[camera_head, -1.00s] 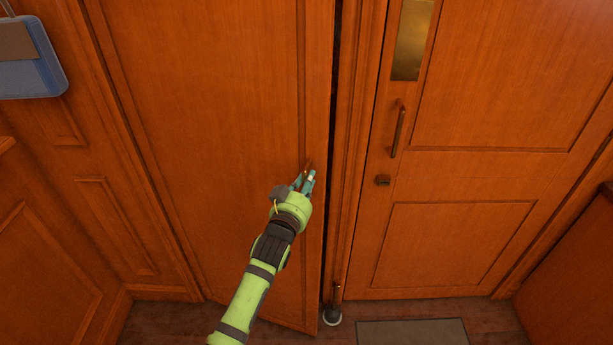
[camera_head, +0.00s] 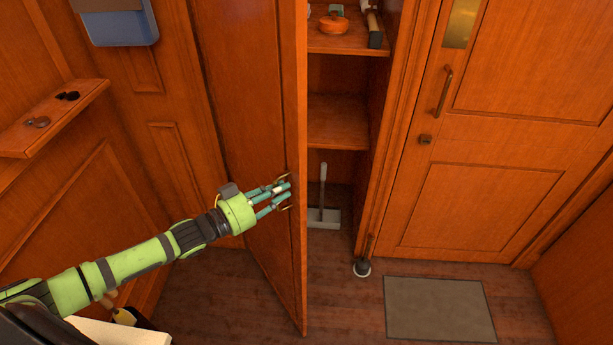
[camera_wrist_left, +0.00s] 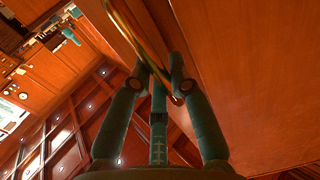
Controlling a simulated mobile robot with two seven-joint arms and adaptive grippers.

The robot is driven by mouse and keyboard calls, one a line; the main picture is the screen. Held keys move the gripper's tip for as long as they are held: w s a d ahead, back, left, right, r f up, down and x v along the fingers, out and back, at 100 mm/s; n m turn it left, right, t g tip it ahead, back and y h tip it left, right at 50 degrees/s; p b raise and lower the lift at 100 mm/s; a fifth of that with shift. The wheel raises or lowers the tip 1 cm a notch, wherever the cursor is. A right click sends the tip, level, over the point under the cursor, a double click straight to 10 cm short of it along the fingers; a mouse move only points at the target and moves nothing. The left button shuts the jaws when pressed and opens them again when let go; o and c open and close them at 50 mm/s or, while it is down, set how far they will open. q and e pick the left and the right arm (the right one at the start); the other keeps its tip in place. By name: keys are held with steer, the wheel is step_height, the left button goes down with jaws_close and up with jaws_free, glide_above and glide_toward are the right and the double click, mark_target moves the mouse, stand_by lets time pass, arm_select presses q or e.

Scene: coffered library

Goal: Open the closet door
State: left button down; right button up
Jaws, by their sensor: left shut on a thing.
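The wooden closet door (camera_head: 243,95) stands well open in the head view, swung out towards me and to the left. Its free edge faces me, and closet shelves show to its right. My left gripper (camera_head: 286,194) is at the door's outer face near that edge, shut on the thin brass handle (camera_head: 283,177). In the left wrist view the fingers (camera_wrist_left: 174,92) close around the curved handle (camera_wrist_left: 140,40), with the door panel (camera_wrist_left: 250,70) on the right. My right gripper is not in view.
Inside the closet, an orange pot (camera_head: 333,23) sits on the upper shelf and a dustpan (camera_head: 324,216) on the floor. A doorstop (camera_head: 362,267) and grey mat (camera_head: 440,308) lie right of the door. Another closed door (camera_head: 455,215) stands right. A small wall ledge (camera_head: 60,115) is left.

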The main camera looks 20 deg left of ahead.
arm_select(q)
steer(key=s+a+m+g+h+b, duration=0.2)
steer(key=s+a, duration=0.6)
steer(key=a, duration=0.3)
steer(key=s+a+m+g+h+b, duration=0.2)
steer(key=s+a+h+b, duration=0.1)
steer(key=s+a, duration=0.6)
steer(key=a, duration=0.3)
steer(key=shift+g, duration=0.3)
steer(key=c, duration=1.1)
jaws_free()
steer(key=shift+a, duration=0.1)
steer(key=shift+c, duration=0.2)
